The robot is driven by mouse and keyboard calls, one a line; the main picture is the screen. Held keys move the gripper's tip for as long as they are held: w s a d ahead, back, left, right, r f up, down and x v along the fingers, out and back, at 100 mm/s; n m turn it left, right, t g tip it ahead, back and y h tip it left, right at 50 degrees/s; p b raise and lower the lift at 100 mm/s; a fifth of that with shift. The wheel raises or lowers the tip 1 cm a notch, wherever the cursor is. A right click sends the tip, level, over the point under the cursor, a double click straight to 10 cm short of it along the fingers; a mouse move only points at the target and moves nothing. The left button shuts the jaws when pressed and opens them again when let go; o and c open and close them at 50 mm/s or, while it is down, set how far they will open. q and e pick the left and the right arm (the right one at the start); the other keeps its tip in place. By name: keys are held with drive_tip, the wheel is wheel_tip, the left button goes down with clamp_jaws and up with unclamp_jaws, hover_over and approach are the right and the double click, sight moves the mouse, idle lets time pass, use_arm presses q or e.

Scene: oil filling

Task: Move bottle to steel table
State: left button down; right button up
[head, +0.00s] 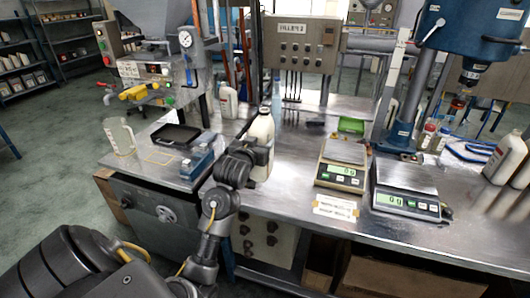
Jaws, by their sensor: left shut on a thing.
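My left gripper (262,153) is shut on a cream-white bottle (262,130). My right gripper is not in view.
Two digital scales (342,170) (406,190) stand right of the bottle, with a paper label (336,207) in front. A black tray (175,135) and a translucent jug (119,136) are at left. White bottles (505,158) stand at far right. Bare tabletop lies between bottle and scales.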

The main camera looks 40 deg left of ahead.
use_arm(q)
drive_tip(key=w+a+f+p, duration=0.2)
drive_tip(key=w+a+f, duration=0.5)
drive_tip(key=f, duration=0.4)
drive_tip(key=shift+w+a+f+p, duration=0.2)
drive_tip(key=shift+w+p, duration=0.15)
drive_tip(key=shift+w, duration=0.3)
drive_tip(key=shift+f, duration=0.15)
drive_tip(key=shift+c, duration=2.4)
unclamp_jaws()
drive_tip(key=shift+d+f, duration=0.1)
drive_tip(key=b+v, duration=0.1)
drive_tip(key=v, duration=1.1)
